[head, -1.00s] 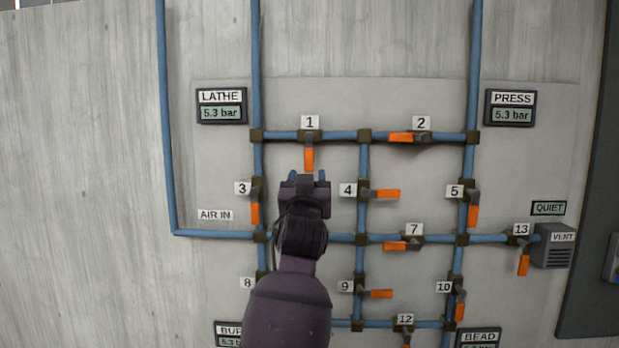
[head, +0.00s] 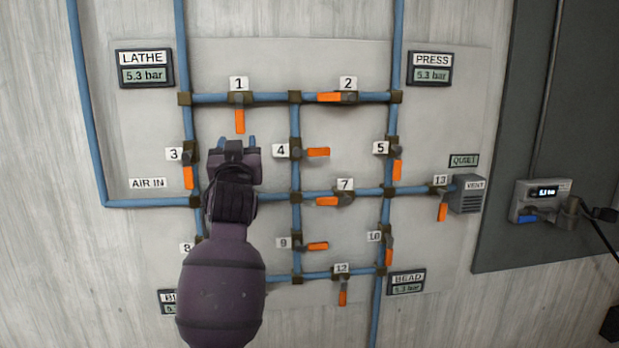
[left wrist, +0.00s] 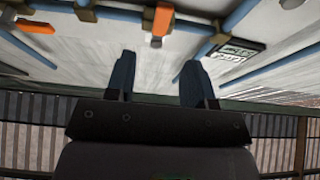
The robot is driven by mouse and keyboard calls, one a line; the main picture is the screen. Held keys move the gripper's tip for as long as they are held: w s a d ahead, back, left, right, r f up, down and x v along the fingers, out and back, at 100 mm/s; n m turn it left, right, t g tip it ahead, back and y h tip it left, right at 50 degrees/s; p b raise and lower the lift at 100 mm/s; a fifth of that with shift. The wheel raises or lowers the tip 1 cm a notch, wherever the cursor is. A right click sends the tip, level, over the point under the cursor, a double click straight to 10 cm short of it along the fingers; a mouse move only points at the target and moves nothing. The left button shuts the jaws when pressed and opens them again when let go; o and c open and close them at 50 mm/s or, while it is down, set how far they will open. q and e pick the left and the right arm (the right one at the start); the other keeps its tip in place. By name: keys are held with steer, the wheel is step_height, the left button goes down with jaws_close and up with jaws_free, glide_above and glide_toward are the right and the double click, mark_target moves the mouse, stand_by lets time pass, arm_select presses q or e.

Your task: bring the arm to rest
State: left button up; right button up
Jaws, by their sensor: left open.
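My left gripper (head: 238,143) is in front of the valve panel (head: 345,62) in the head view, just below the orange handle of valve 1 (head: 240,121) and right of valve 3 (head: 188,177). Its two blue fingers are apart with nothing between them. In the left wrist view the open fingers (left wrist: 158,82) point up toward the panel, and an orange handle (left wrist: 162,20) shows beyond them. I cannot tell the gap to the panel exactly. My left arm covers part of the pipework near valve 8. My right gripper is not in view.
Blue pipes with several numbered orange-handled valves cover the panel. The LATHE gauge (head: 145,68) and PRESS gauge (head: 431,68) read 5.3 bar. The vent box (head: 468,193) is at right. A grey board (head: 550,110) with a small device (head: 545,201) stands farther right.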

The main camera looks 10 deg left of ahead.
arm_select(q)
steer(key=s+f+m+g+h, duration=0.15)
steer(key=s+f, duration=0.25)
steer(key=f, duration=0.7)
steer(key=s+f+m+g+h, duration=0.1)
steer(key=s+f+m+h, duration=0.3)
steer(key=f, duration=0.7)
steer(key=s+f+n+g+h, duration=0.1)
steer(key=s+f, duration=0.4)
steer(key=f, duration=0.6)
steer(key=s+a+f+g, duration=0.2)
steer(key=s+f+g, duration=0.1)
steer(key=s+f, duration=0.9)
steer(key=s+a+f+g, duration=0.2)
steer(key=s+f+g, duration=0.2)
steer(key=s+f, duration=0.7)
steer(key=s+y, duration=0.1)
steer(key=s, duration=0.3)
steer(key=shift+s+a+f, duration=0.35)
steer(key=shift+s+f, duration=0.05)
steer(key=shift+n, duration=0.25)
